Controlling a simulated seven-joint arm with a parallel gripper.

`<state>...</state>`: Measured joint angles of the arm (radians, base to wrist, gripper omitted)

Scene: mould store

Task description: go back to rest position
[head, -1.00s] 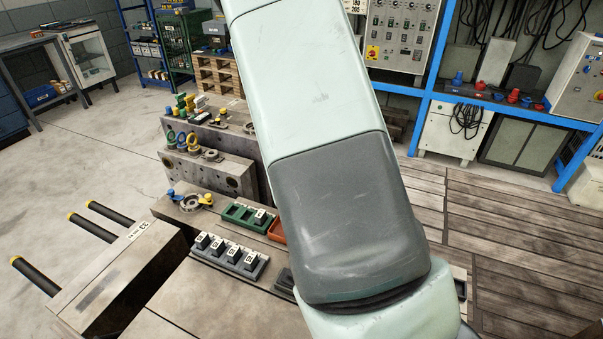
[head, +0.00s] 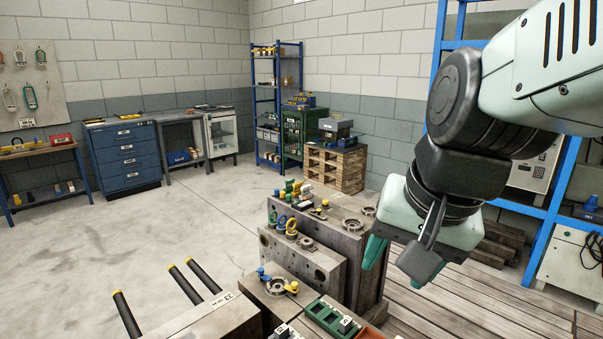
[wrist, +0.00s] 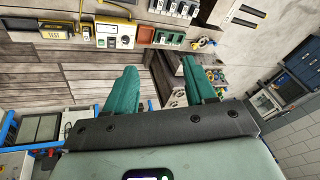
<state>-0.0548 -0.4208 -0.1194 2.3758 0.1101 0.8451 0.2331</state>
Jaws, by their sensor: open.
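My gripper (head: 392,266) hangs from the arm at the right of the head view, with its teal fingers pointing down. It appears above and in front of the right end of the stepped grey mould block (head: 352,225). In the wrist view, the two fingers of my gripper (wrist: 159,68) stand well apart with nothing between them. The gripper is open and empty.
A green tray (head: 319,317) lies at the bottom of the head view. Dark rods with yellow ends (head: 127,316) stick out at lower left. A blue rack (head: 552,210) stands at right, beyond planks. The floor (head: 130,235) at left is clear.

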